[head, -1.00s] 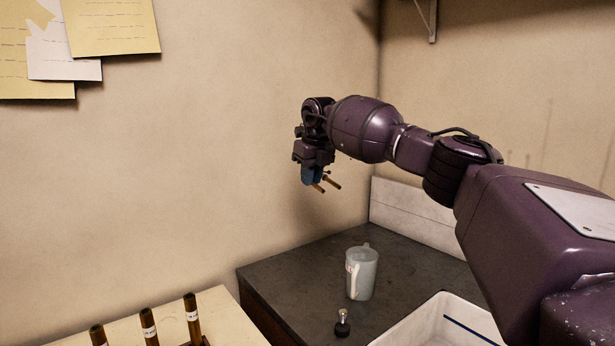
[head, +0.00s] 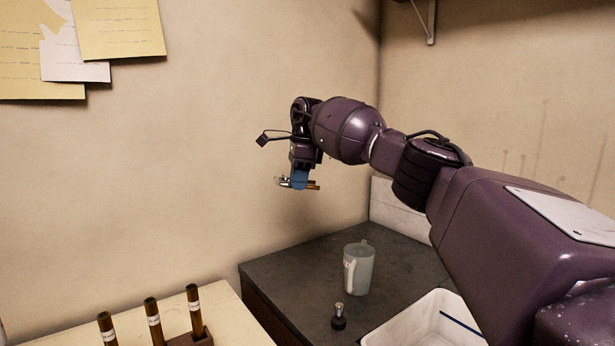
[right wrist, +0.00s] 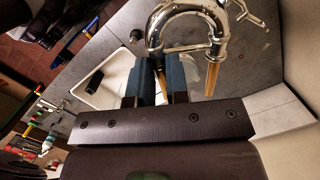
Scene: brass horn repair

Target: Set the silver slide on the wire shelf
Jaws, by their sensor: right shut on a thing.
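My right gripper (head: 300,180) is shut on the silver slide, with its blue fingers closed on it. In the head view the slide (head: 313,186) is held in the air in front of the wall, roughly level, with brass tube ends to the right and a silver part to the left. In the right wrist view the slide (right wrist: 188,14) is a shiny U-shaped tube with brass legs, beside the blue fingers (right wrist: 158,80), which partly hide one leg. I cannot make out the wire shelf in either view. My left gripper is not in view.
Below stands a dark worktop with a plastic jug (head: 358,270), a small dark-based bottle (head: 338,318) and a white tray (head: 395,335). Brown labelled tubes (head: 153,320) stand on a pale surface at lower left. A bracket (head: 430,22) hangs at upper right.

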